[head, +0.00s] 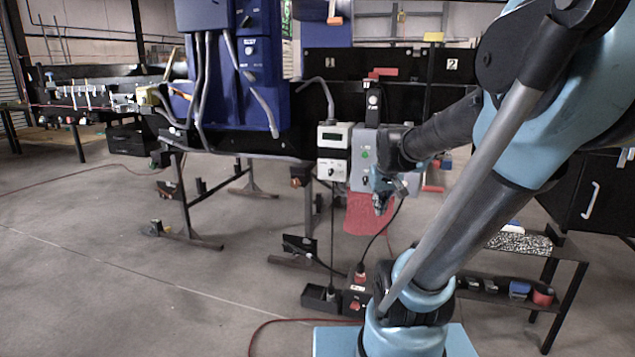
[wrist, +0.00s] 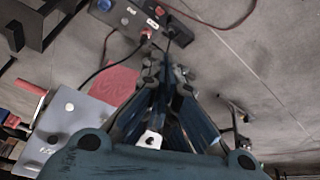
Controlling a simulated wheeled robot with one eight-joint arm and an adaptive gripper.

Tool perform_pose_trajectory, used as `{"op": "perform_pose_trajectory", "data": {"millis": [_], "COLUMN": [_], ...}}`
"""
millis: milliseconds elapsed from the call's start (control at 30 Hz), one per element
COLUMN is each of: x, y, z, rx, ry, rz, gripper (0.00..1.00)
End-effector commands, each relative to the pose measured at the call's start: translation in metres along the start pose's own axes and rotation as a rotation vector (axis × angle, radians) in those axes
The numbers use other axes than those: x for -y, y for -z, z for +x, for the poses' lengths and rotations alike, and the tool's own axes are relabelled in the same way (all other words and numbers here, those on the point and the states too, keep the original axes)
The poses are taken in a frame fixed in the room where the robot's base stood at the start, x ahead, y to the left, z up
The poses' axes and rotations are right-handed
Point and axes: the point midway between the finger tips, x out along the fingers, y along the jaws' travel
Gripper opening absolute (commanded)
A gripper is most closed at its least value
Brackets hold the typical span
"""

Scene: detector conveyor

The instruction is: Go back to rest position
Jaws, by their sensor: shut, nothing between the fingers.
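My gripper (head: 382,203) hangs in front of the conveyor's control boxes in the head view, its fingers pointing down. In the wrist view my gripper (wrist: 165,72) has its fingers together with nothing between them. A grey control box with a green button (head: 364,158) is just behind and left of my gripper, partly hidden by my wrist. A red piece (head: 362,218) hangs or lies below that box, behind the fingers; it also shows in the wrist view (wrist: 114,84). I cannot tell whether my gripper touches anything there.
A white meter box (head: 333,140) sits beside the grey box. A blue cabinet (head: 228,75) with grey cables hangs on the conveyor. Black power boxes (head: 322,298) and a red cable (head: 280,322) lie on the floor. A low shelf (head: 510,303) stands at right. The left floor is mostly clear.

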Motion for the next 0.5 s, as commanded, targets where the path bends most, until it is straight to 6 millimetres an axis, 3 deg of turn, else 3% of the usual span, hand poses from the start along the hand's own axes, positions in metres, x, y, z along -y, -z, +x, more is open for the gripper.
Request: {"op": "perform_pose_trajectory", "data": {"millis": [300, 500], "x": [0.014, 0.021], "y": [-0.106, -0.16], "z": [-0.002, 0.003], "rx": [0.115, 0.178], "ry": [0.011, 0.014], "rz": [0.058, 0.09], "gripper": [0.0, 0.0]}}
